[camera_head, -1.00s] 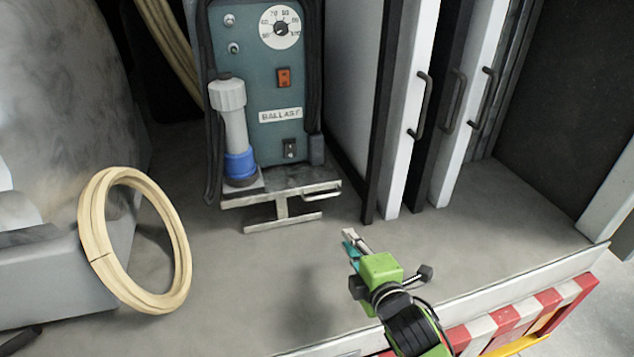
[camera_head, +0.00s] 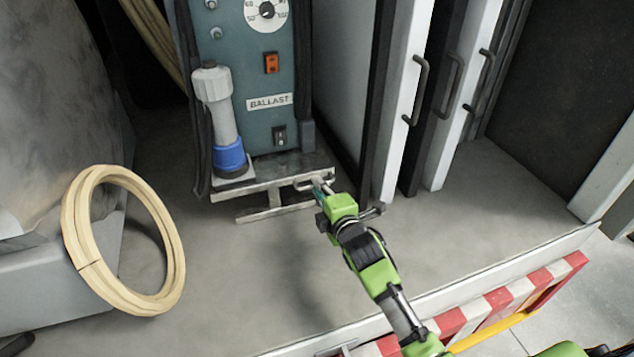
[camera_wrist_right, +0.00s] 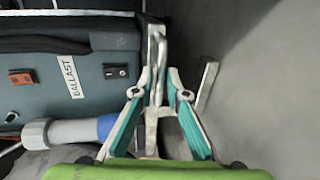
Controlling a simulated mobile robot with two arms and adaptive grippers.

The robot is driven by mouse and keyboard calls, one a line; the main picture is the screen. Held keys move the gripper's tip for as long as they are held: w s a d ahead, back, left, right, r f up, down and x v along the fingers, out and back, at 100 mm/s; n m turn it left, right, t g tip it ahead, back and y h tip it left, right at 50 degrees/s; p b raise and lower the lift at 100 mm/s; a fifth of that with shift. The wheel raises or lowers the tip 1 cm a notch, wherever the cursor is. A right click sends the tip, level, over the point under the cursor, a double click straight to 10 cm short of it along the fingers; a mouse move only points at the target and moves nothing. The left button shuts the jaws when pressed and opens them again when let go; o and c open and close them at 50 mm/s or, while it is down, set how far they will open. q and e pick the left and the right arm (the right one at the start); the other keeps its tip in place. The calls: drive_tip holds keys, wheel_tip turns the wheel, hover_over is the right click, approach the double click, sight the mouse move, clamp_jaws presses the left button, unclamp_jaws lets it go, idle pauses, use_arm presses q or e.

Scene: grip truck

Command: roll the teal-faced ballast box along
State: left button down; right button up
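The ballast box (camera_head: 250,125) has a teal face with a dial, an orange switch and a BALLAST label; its top is cut off. It stands upright on a low metal base with a metal handle (camera_head: 318,180) at its front right. My right gripper (camera_head: 322,186) is at this handle. In the right wrist view, the handle (camera_wrist_right: 157,45) runs between the teal-padded fingers of the gripper (camera_wrist_right: 158,82). The fingers are apart, one on each side of the bar; firm contact does not show. The teal face (camera_wrist_right: 40,85) also shows there. My left gripper is not in view.
A cream hose coil (camera_head: 75,230) leans at the left against a grey housing. White and dark upright panels (camera_head: 395,110) with handles stand close to the box's right. Bare grey floor (camera_head: 225,270) lies in front. A low edge with a red-white striped barrier (camera_head: 500,305) bounds the near right.

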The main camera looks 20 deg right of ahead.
drive_tip(key=shift+x, duration=0.8)
drive_tip(key=shift+w+f, duration=0.1)
drive_tip(key=shift+w, duration=0.1)
clamp_jaws()
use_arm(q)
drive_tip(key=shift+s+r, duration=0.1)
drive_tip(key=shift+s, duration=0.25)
use_arm(e)
drive_tip(key=shift+s+f, duration=0.1)
